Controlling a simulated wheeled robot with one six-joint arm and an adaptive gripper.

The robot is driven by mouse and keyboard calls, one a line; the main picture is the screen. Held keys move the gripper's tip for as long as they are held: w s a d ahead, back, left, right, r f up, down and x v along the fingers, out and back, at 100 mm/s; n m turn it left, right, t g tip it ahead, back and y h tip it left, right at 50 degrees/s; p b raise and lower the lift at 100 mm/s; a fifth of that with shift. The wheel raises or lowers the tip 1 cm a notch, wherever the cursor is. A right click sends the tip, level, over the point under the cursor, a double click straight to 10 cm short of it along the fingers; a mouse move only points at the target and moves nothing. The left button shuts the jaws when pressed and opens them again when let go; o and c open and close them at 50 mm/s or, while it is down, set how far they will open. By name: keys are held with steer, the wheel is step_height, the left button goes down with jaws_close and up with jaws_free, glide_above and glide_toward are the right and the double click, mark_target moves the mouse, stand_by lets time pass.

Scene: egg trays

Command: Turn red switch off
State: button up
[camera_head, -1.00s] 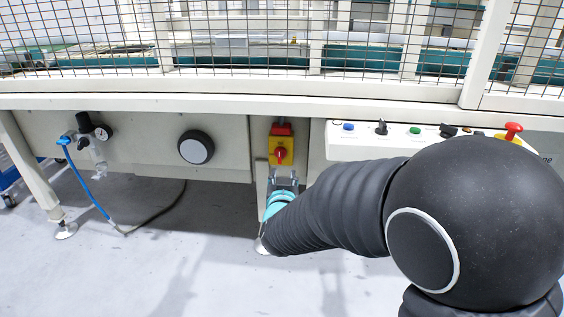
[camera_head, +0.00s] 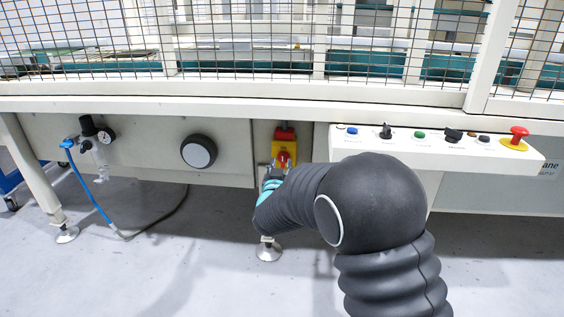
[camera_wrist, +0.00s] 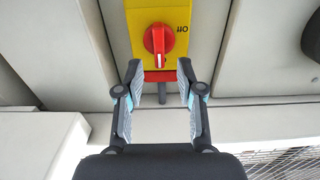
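The red switch (camera_wrist: 158,39) is a round red knob on a yellow plate (camera_wrist: 180,14) in the wrist view. The word "Off" is printed on the plate, right of the knob, upside down in this view. The knob's raised grip runs up and down in the picture. In the head view the red switch (camera_head: 283,158) sits below a red block, partly covered by my gripper. My gripper (camera_wrist: 161,71) is open and empty. Its fingertips lie just short of the knob in the wrist picture, one to each side. I cannot tell the exact gap in depth.
A control panel (camera_head: 437,146) with several buttons and a red emergency stop (camera_head: 519,133) is right of the switch. A round black-rimmed disc (camera_head: 198,152) and a pressure gauge (camera_head: 106,134) are to its left. A wire mesh fence (camera_head: 240,40) stands above.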

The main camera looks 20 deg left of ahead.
mark_target(282, 159)
steer(key=shift+x, duration=1.55)
jaws_close()
